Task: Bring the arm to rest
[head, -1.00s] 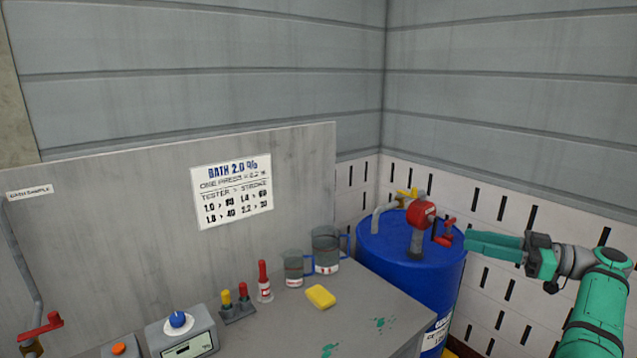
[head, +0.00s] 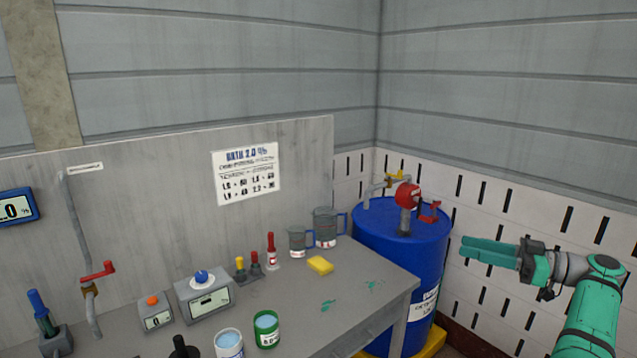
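My gripper (head: 463,250) is at the right in the head view, on the green arm that reaches in from the lower right corner. Its two long green fingers point left and lie close together. Whether a small gap stays between their tips is hard to see from this angle. Nothing shows between them. The gripper is to the right of the blue drum (head: 395,240) in the picture. It appears apart from the drum's red-topped pump (head: 407,196).
The bench (head: 350,310) holds a yellow sponge (head: 320,265), two measuring jugs (head: 326,228), a red-capped bottle (head: 271,252), a tester box (head: 205,298) and cups (head: 266,330). A red-handled tap (head: 97,272) is at left. White slotted panels (head: 490,300) stand behind the arm.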

